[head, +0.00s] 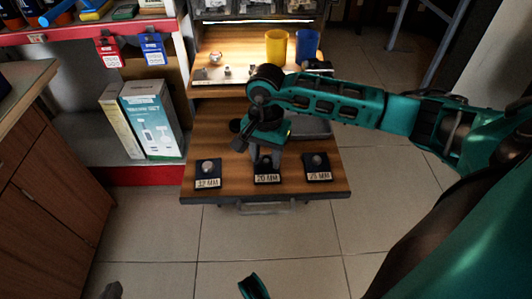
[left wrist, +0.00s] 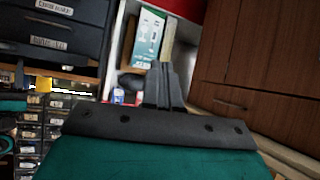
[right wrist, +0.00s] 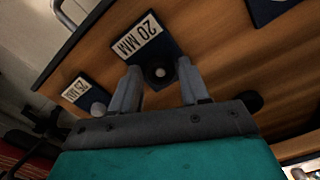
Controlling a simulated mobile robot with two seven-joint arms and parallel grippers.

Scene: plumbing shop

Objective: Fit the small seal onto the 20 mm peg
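The 20 mm peg stands on the dark pad labelled 20 MM (head: 267,178), the middle one of three on the wooden board. My right gripper (head: 266,158) is over this pad and hides most of the peg. In the right wrist view, the fingers of my right gripper (right wrist: 158,72) are open, one on each side of the 20 mm peg (right wrist: 184,62)'s line of sight. A dark ring (right wrist: 160,75) with a pale centre shows between them; it looks like the small seal around the peg, but its seating is unclear. My left gripper (left wrist: 164,85) is shut and empty, away from the board.
The 32 MM pad (head: 207,180) and 25 MM pad (head: 317,174) flank the middle one, each with a grey peg. A dark round thing (head: 236,125) lies behind on the board. A yellow cup (head: 276,47) and blue cup (head: 307,46) stand further back.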

